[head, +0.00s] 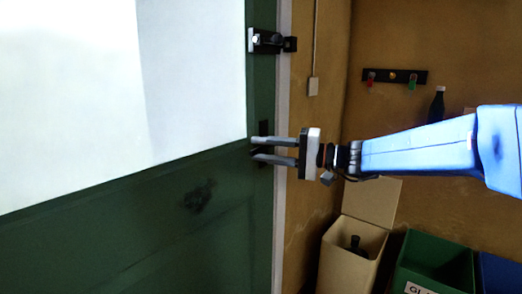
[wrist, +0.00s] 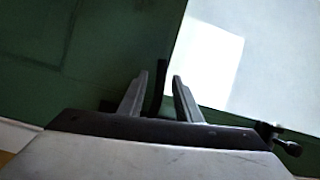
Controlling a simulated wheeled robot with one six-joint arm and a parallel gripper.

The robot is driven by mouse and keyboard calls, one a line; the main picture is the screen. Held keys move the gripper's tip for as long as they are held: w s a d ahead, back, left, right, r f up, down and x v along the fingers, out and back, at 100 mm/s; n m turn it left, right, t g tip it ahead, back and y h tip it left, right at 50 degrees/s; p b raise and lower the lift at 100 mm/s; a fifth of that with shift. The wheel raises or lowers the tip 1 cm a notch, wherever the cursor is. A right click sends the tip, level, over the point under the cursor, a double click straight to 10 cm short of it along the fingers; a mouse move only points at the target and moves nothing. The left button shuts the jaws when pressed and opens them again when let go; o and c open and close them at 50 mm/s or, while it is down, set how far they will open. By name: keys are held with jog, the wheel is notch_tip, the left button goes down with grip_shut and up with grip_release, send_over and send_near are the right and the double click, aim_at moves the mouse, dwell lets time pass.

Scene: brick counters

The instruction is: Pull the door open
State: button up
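The green door (head: 120,240) fills the left of the head view, with a large pale panel (head: 70,90) in its upper part. It appears closed against its frame. A dark handle (head: 263,128) sits near the door's right edge, partly hidden by my gripper. My gripper (head: 253,148) points left at the handle, its two fingers apart. In the wrist view, the dark handle bar (wrist: 160,80) stands between the open fingers of my gripper (wrist: 160,76), with a gap to the right finger. Whether the left finger touches the bar is unclear.
A latch (head: 268,41) is mounted higher on the door edge; it also shows in the wrist view (wrist: 287,147). Right of the door are a brown wall with a hook rack (head: 394,77), a dark bottle (head: 437,104), a beige bin (head: 349,262) and a green bin (head: 434,262).

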jog(key=shift+w+a, duration=0.1)
jog(key=shift+a, duration=0.3)
grip_shut()
jog(key=shift+f, duration=0.1)
jog(key=shift+w+d+f+n+h, duration=0.2)
jog(key=shift+f+n+h, duration=0.3)
jog(key=shift+f+n, duration=0.45)
jog(key=shift+w+d+f+n+h, duration=0.2)
jog(key=shift+f+n+h, duration=0.4)
jog(key=shift+n, duration=0.5)
jog(key=shift+w+d+f+n+h, duration=0.15)
jog(key=shift+w+f+n+h, duration=0.2)
jog(key=shift+f+n, duration=0.6)
jog(key=shift+r, duration=0.1)
